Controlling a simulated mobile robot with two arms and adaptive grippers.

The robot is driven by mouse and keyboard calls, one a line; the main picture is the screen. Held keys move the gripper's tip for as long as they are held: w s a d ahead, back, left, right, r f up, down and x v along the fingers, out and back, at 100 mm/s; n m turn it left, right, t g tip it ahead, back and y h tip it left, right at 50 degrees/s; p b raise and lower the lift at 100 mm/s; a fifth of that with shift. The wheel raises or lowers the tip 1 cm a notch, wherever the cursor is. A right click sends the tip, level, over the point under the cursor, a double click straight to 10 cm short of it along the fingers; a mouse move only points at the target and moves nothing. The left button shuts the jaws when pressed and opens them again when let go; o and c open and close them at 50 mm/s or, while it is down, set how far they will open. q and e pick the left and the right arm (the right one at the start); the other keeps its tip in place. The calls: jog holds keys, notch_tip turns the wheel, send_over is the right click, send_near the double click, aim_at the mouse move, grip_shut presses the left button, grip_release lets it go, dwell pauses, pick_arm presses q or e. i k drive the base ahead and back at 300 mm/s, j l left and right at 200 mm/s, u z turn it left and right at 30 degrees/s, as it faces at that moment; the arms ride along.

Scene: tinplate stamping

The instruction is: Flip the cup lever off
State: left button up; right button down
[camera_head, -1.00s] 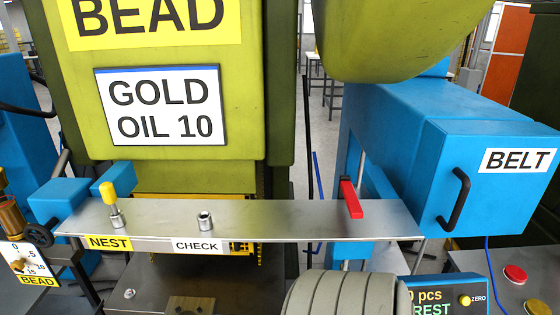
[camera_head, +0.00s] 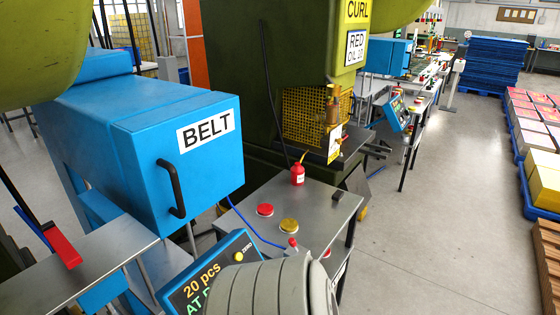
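No lever labelled as the cup lever can be read in this view. A red lever-like handle (camera_head: 62,248) stands tilted on the metal shelf (camera_head: 112,243) at the lower left, left of the blue BELT box (camera_head: 140,140). I cannot tell whether it is the cup lever. A grey ribbed part, probably of my own arm, fills the bottom middle. Neither of my gripper fingertips is in view.
A blue display (camera_head: 212,278) reading "20 pcs" stands at the bottom. A steel table (camera_head: 290,205) carries a red button (camera_head: 265,210), a yellow button (camera_head: 289,226) and a red oil can (camera_head: 298,174). The green CURL machine (camera_head: 232,70) stands behind. The right aisle floor (camera_head: 440,210) is clear.

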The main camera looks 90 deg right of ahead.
aim_at(292, 240)
jog(key=z, duration=2.85)
